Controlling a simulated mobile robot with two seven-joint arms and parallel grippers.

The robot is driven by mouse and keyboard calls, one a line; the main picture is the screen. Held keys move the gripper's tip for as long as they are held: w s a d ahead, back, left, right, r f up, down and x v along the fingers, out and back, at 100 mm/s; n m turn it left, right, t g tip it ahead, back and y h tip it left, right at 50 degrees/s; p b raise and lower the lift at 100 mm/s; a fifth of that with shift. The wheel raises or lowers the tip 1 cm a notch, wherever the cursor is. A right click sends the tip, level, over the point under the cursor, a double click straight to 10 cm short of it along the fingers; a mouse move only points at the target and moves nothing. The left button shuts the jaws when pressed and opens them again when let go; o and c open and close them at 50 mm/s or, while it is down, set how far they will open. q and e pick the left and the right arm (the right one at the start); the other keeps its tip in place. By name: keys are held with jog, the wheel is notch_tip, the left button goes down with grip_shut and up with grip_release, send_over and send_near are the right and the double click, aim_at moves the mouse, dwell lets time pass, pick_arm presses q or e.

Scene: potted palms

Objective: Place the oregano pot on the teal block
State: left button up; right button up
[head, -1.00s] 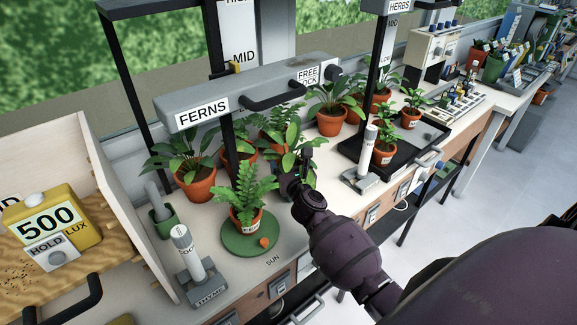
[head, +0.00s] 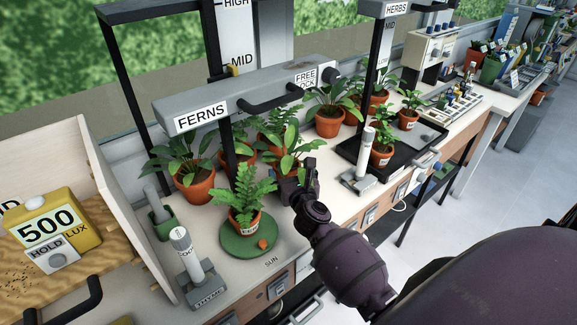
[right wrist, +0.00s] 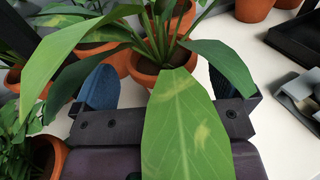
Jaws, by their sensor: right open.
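I cannot tell which pot holds the oregano; the pot labels are too small to read. A labelled herb pot (head: 382,157) stands in the black tray under the HERBS sign, with another small pot (head: 407,120) behind it. I see no block that is clearly teal. My right gripper (head: 302,180) is low over the bench beside a broad-leaved plant (head: 288,146). In the right wrist view the open gripper (right wrist: 158,88) has its blue-padded fingers on either side of that plant's terracotta pot (right wrist: 147,70); a leaf hides part of the jaws. My left gripper is out of view.
A fern pot (head: 243,221) stands on a round green disc (head: 248,251) just left of my gripper. Several leafy pots crowd behind, under the FERNS bar (head: 205,118). A grey stand with a white cylinder (head: 362,168) is to the right. The black tray (head: 350,145) has low rims.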

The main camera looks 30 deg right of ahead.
jog(key=v, duration=0.8)
jog(key=shift+s, duration=0.35)
jog(key=shift+a+r, duration=0.1)
